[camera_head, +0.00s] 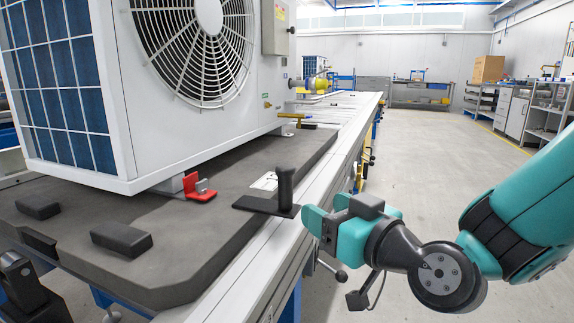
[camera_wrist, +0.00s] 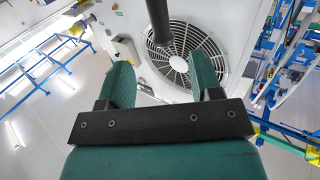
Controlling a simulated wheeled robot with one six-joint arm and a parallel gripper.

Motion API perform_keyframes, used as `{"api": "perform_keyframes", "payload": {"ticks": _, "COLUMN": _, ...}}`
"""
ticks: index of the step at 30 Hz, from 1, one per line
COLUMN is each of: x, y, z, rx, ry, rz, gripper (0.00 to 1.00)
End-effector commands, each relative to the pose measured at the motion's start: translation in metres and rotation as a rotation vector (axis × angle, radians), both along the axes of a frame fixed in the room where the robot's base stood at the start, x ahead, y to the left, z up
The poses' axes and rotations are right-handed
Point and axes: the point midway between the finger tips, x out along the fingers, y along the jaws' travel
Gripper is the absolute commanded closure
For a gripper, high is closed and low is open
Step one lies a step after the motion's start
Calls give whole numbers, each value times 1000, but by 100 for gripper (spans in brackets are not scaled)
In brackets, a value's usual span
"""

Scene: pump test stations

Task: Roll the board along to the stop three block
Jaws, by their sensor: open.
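The dark grey board (camera_head: 190,238) lies on the roller line and carries a large white fan unit (camera_head: 262,85). A black upright handle (camera_head: 285,188) stands on a flat black plate at the board's right edge. My gripper (camera_head: 318,212) is open, just right of the handle, with no visible hold on it. In the wrist view, the handle (camera_wrist: 158,22) shows beyond and between the two spread teal fingers (camera_wrist: 122,85). I cannot tell which piece is the stop three block.
Black blocks (camera_head: 121,238) and a red bracket (camera_head: 198,187) sit on the board. The line's pale rail (camera_head: 340,140) runs away toward the back. The floor (camera_head: 425,150) to its right is clear; benches and shelves stand farther off.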

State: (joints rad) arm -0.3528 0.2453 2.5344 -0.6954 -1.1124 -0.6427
Motion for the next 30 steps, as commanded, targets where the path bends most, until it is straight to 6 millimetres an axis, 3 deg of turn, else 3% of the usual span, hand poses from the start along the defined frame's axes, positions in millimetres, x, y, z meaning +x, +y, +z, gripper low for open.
{"api": "perform_keyframes", "payload": {"ticks": 1, "x": 8, "y": 5, "z": 6, "rx": -1, "ry": 4, "rz": -2, "gripper": 41}}
{"api": "perform_keyframes", "payload": {"ticks": 15, "x": 79, "y": 59, "z": 2, "rx": -1, "ry": -2, "rz": 1, "gripper": 41}}
{"api": "perform_keyframes", "payload": {"ticks": 21, "x": 92, "y": 68, "z": 0, "rx": 0, "ry": 0, "rz": -1, "gripper": 41}}
{"api": "perform_keyframes", "payload": {"ticks": 30, "x": 94, "y": 69, "z": 0, "rx": 0, "ry": 0, "rz": -2, "gripper": 41}}
